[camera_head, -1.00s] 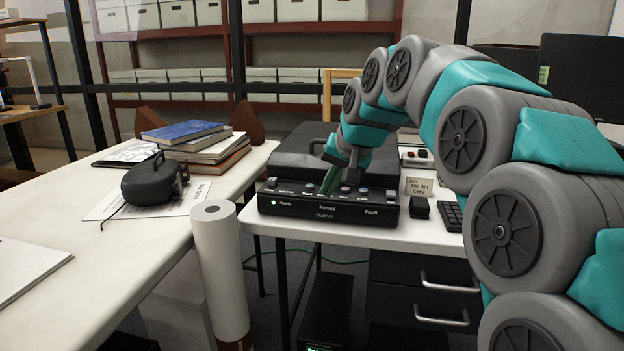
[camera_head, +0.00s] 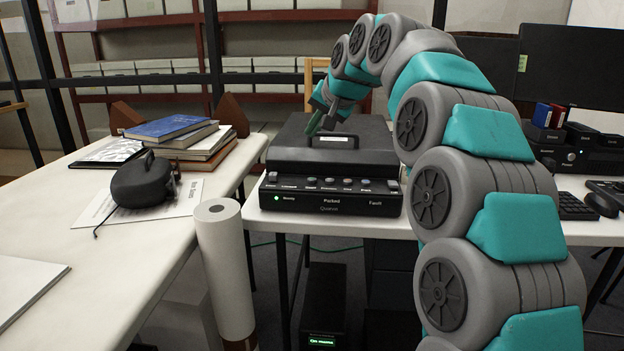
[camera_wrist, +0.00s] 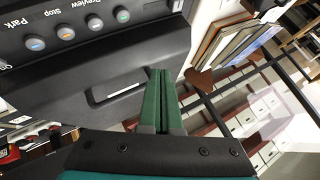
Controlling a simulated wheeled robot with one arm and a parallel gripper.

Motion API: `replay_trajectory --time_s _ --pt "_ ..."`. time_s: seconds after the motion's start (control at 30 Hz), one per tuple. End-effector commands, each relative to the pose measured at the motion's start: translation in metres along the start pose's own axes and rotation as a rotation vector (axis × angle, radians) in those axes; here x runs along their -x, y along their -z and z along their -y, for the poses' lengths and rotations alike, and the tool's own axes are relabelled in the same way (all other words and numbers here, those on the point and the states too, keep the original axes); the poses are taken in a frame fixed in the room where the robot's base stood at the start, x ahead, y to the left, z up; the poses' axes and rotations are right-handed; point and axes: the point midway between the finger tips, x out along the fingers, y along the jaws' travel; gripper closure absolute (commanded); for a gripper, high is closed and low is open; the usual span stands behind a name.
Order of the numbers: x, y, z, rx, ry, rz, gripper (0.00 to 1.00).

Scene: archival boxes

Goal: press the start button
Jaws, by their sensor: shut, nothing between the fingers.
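The scanner (camera_head: 290,155) is a black box on the white desk, with a sloped front panel of small round buttons. The start button (camera_head: 312,181) is in that row, left of the preview and stop buttons. In the wrist view a green-topped button (camera_wrist: 122,14) sits beside the one labelled Preview; its own label is out of sight. My gripper (camera_head: 311,131) has its green fingers shut and empty. It is above the scanner's lid, behind the button row, apart from the buttons. The fingers (camera_wrist: 160,72) also show over the lid in the wrist view.
The lid has a raised handle (camera_head: 335,141). A white paper roll (camera_head: 222,265) stands before the gap between tables. Books (camera_head: 190,140) and a black device (camera_head: 143,183) lie on the left table. A keyboard (camera_head: 575,207) is at right.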

Motion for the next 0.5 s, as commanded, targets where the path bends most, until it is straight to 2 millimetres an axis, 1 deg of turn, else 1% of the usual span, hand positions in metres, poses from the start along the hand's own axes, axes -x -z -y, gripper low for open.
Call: replay_trajectory --time_s 0.27,0.5 --pt "-0.014 -0.011 -0.010 0.000 -0.001 0.001 1.00" --pt "-0.036 -0.028 -0.026 0.001 -0.002 0.003 1.00"
